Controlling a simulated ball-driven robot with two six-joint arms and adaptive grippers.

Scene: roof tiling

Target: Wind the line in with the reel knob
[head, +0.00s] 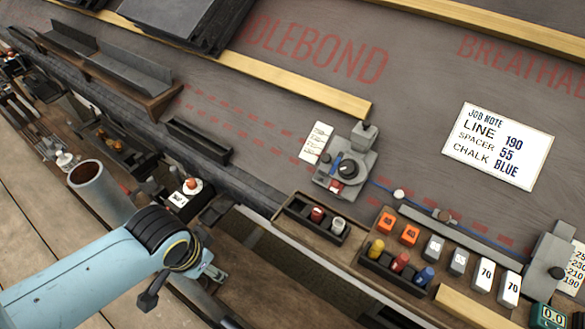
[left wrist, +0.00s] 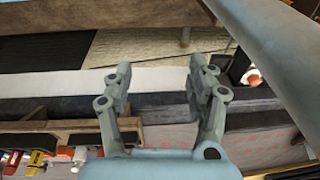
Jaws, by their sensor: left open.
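The grey reel box (head: 345,180) with its dark round knob (head: 348,168) sits on the roof sheet right of centre in the head view. A blue line (head: 460,229) runs from it, past a small white ball (head: 399,194), to a grey end block (head: 545,266) at the lower right. My left gripper (head: 214,273) is low left of the reel, well apart from it and partly hidden by its wrist. In the left wrist view its two fingers (left wrist: 160,74) are spread with nothing between them. The reel does not clearly show there. My right gripper is not in view.
A job note (head: 498,146) reads line 190, spacer 55, chalk blue. Below the line are a tray of coloured chalk bottles (head: 395,276) and several number blocks (head: 433,247). A grey pipe (head: 100,190) stands near my left arm.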

